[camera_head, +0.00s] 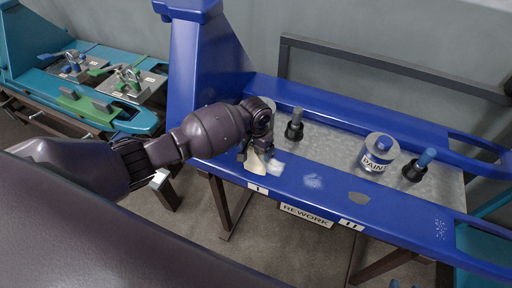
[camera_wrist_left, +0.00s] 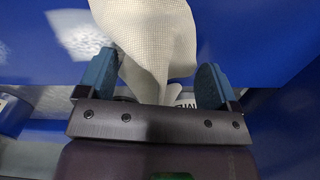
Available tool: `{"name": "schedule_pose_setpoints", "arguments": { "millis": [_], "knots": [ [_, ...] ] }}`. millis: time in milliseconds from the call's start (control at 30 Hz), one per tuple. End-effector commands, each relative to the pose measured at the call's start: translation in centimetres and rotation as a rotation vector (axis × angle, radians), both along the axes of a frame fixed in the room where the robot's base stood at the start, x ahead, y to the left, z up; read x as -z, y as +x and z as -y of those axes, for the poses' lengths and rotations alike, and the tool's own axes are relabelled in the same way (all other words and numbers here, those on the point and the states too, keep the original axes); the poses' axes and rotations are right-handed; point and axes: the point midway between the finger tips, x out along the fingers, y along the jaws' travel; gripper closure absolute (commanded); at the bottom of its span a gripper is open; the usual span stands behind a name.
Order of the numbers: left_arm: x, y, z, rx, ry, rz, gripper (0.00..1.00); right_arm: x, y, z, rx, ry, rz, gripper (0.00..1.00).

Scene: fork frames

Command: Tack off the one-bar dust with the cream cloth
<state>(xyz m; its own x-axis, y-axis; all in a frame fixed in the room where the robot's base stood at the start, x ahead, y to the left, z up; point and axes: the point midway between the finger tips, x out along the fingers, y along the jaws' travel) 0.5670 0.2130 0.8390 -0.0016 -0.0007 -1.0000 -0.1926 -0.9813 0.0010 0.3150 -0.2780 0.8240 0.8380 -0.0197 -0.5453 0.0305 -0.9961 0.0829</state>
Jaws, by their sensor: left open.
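The cream cloth (camera_head: 256,164) hangs over the front rail of the blue frame (camera_head: 290,174), just below my left gripper (camera_head: 255,147). In the left wrist view the cloth (camera_wrist_left: 150,40) lies in front of and between the spread fingers of my left gripper (camera_wrist_left: 152,85), which is open. Whether the cloth touches a finger I cannot tell. A white dusty patch (camera_head: 275,167) is right beside the cloth, above the one-bar label (camera_head: 257,187); a whitish patch (camera_wrist_left: 80,35) also shows in the left wrist view. My right gripper is not in view.
Another pale patch (camera_head: 313,181) and a grey patch (camera_head: 359,198) lie along the rail, the latter near the two-bar label (camera_head: 351,224). White specks (camera_head: 440,229) are at the right. A paint jar (camera_head: 376,158) and black-based tools (camera_head: 294,128), (camera_head: 414,170) stand behind the rail.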

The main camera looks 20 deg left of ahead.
Motion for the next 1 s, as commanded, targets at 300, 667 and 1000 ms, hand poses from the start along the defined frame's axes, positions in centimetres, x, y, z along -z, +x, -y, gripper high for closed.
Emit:
{"name": "schedule_pose_setpoints", "arguments": {
  "millis": [300,667,1000],
  "knots": [
    [1.4,0.0,0.0,0.001,0.0,0.001,0.15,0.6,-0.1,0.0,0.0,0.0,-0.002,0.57],
    [1.5,0.0,0.0,0.001,0.0,0.0,0.4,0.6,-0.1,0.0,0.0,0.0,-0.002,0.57],
    [1.5,0.0,0.0,0.001,0.0,0.0,0.69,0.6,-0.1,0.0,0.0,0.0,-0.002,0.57]
  ]
}}
